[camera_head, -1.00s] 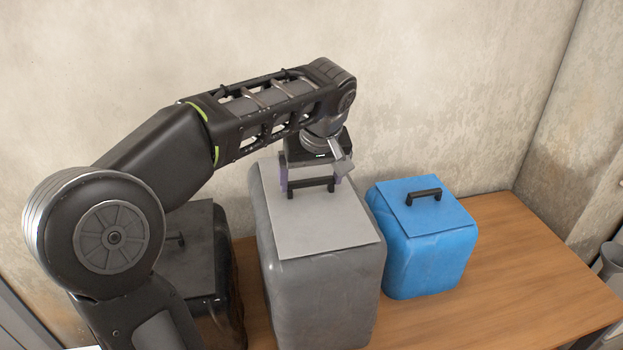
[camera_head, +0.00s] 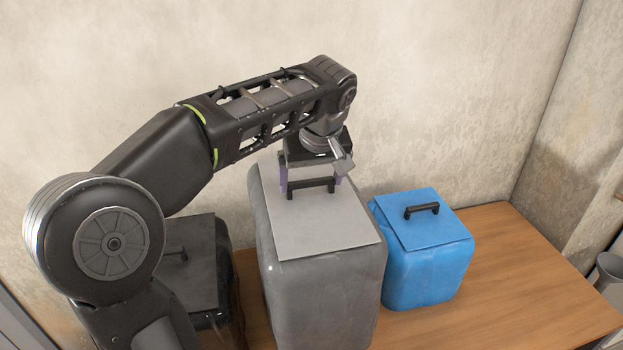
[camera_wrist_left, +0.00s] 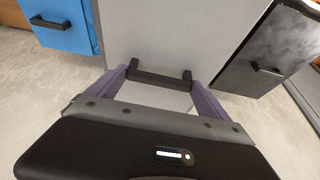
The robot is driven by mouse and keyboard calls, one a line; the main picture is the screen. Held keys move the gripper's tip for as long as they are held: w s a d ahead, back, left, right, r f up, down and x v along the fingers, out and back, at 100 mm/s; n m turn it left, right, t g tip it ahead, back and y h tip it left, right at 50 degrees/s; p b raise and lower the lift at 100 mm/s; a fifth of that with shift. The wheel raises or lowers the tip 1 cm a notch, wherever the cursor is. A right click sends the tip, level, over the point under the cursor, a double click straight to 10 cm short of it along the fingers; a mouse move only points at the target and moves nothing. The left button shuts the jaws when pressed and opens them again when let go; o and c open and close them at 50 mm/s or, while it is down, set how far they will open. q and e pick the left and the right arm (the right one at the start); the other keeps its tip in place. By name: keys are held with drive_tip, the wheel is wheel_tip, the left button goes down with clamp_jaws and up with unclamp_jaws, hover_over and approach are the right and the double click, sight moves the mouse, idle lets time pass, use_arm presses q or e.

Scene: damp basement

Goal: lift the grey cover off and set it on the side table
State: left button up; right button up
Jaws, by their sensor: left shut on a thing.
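The grey cover (camera_head: 325,235) is a tall box shape with a flat top plate and a black bar handle (camera_head: 311,186), in the middle of the head view. My left gripper (camera_head: 311,184) is shut on this handle from above, with a purple finger at each end of it. The left wrist view shows the handle (camera_wrist_left: 160,79) between the two fingers and the cover's light grey top (camera_wrist_left: 175,35). The cover looks upright. Its lower edge is cut off by the picture, so its gap to the table is hidden. I cannot make out a side table. My right gripper is out of view.
A blue cover (camera_head: 425,265) with a black handle stands to the right on the wooden table (camera_head: 510,270). A black cover (camera_head: 195,265) stands to the left, partly behind my arm. The table's right part is clear. A concrete wall (camera_head: 450,90) rises behind.

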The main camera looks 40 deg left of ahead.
use_arm(q)
wheel_tip(320, 180, up, 2)
drive_tip(key=shift+p, duration=0.45)
drive_tip(key=shift+r, duration=1)
drive_tip(key=o, duration=1.3)
drive_tip(key=shift+c, duration=0.2)
